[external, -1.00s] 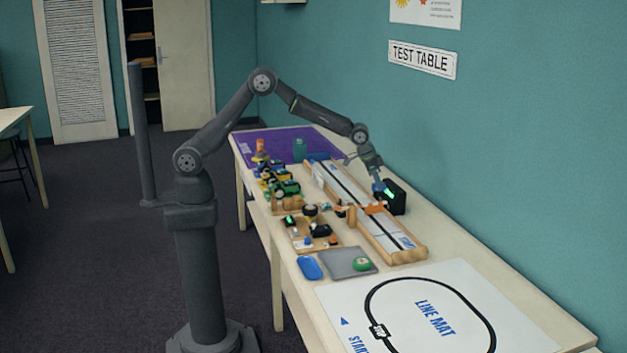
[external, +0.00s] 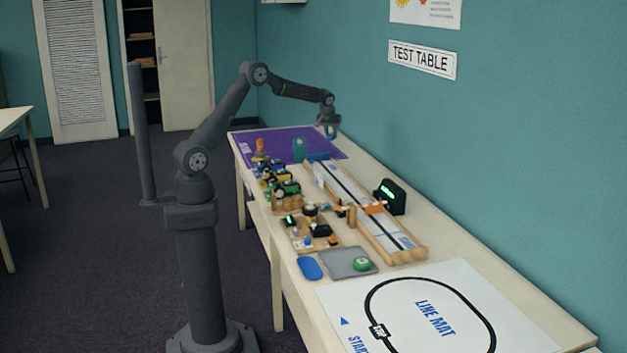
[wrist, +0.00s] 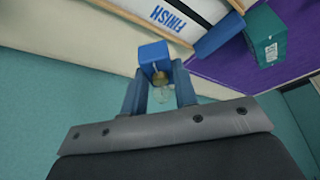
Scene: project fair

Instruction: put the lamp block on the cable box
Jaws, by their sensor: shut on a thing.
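My gripper (external: 331,132) is raised above the far part of the table, beyond the track. In the wrist view its two blue fingers (wrist: 159,73) are shut on the lamp block, a small blue block (wrist: 153,52) with a clear bulb on it. The bulb points back toward the palm. A teal box (external: 300,148) with a white label stands on the purple mat and also shows at the upper right of the wrist view (wrist: 266,38). It looks like the cable box, but its label is too small to read. The held block is apart from it.
The wooden-edged track (external: 365,210) runs along the table, with a blue piece (external: 318,156) at its far end. A black display box (external: 390,197) stands beside it near the wall. Several small vehicles (external: 278,178) crowd the left. The purple mat (external: 270,147) has bare room.

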